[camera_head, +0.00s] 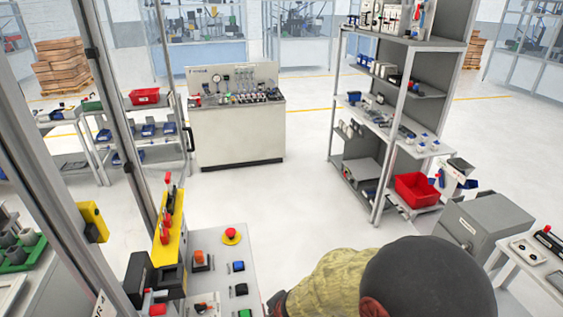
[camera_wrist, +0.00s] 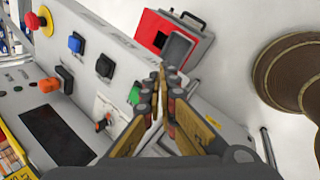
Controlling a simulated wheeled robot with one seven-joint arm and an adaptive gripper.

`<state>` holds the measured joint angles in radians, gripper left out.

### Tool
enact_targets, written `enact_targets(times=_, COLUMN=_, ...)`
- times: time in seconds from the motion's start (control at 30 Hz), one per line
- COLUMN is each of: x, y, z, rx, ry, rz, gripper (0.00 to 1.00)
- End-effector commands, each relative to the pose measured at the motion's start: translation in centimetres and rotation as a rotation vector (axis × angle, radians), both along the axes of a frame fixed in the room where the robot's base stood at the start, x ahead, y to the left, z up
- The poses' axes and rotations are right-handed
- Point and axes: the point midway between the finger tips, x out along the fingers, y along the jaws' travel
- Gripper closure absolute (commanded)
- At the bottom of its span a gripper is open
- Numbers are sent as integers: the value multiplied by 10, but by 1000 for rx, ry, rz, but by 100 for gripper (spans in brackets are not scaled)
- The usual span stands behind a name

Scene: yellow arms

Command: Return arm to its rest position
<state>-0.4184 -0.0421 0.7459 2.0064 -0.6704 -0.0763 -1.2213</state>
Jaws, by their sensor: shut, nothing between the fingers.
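My gripper (camera_wrist: 162,80) shows in the wrist view with its two orange-brown and dark fingers brought together at the tips, with nothing between them. It is over the edge of a grey control panel (camera_wrist: 60,40) with a red mushroom button on a yellow base (camera_wrist: 38,20), blue (camera_wrist: 76,43), black (camera_wrist: 105,66) and green (camera_wrist: 134,94) buttons. In the head view the same kind of panel (camera_head: 222,268) stands at the bottom centre. I cannot make out my gripper in the head view.
A dark rounded head-like shape (camera_head: 428,278) with a yellow-green sleeve-like part (camera_head: 335,283) fills the bottom of the head view. A shelf rack (camera_head: 440,57) stands right, a workbench (camera_head: 238,137) behind. A red and grey case (camera_wrist: 172,38) lies beyond my fingers. Open floor (camera_head: 250,200) lies between.

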Motion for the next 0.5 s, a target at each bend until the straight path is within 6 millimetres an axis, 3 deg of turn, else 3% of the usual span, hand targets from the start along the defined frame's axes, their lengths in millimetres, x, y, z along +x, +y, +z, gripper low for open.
enact_targets(times=0.17, x=-24, y=-69, z=29, rx=60, ry=149, rz=-632, gripper=100)
enact_targets(times=0.27, x=-49, y=-108, z=51, rx=128, ry=209, rz=-1020, gripper=100)
enact_targets(times=0.4, x=-102, y=-153, z=84, rx=280, ry=281, rz=-1557, gripper=100)
enact_targets(times=0.5, x=-140, y=-172, z=101, rx=404, ry=327, rz=-1836, gripper=100)
